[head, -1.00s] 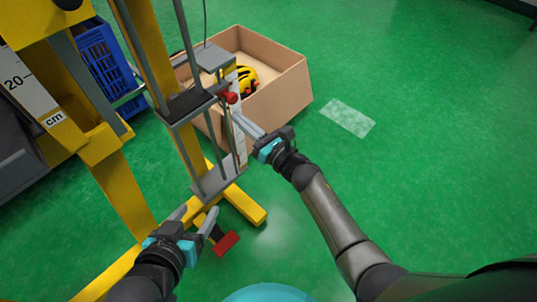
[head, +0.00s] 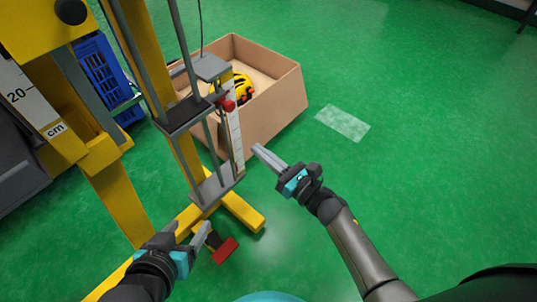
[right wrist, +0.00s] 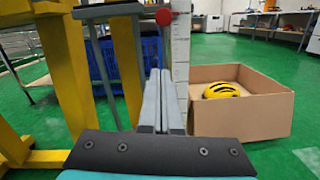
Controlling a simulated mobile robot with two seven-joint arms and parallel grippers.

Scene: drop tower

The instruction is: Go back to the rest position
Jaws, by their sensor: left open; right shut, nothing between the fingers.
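My right gripper (head: 268,158) is shut and empty, in the air to the right of the drop tower. In the right wrist view its two fingers (right wrist: 163,100) lie together. My left gripper (head: 188,232) is open and empty at the lower left of the head view, in front of the tower's yellow foot. The drop tower (head: 184,110) stands upright with yellow posts and grey rods. A red knob (head: 228,104) sits on it beside a white scale (head: 235,130). The knob also shows in the right wrist view (right wrist: 163,17). Neither gripper touches the tower.
A cardboard box (head: 275,108) with a yellow helmet (head: 242,88) inside stands behind the tower. A blue crate (head: 103,72) is at the back left. A red pedal (head: 225,250) lies low by the tower's foot. The green floor to the right is clear.

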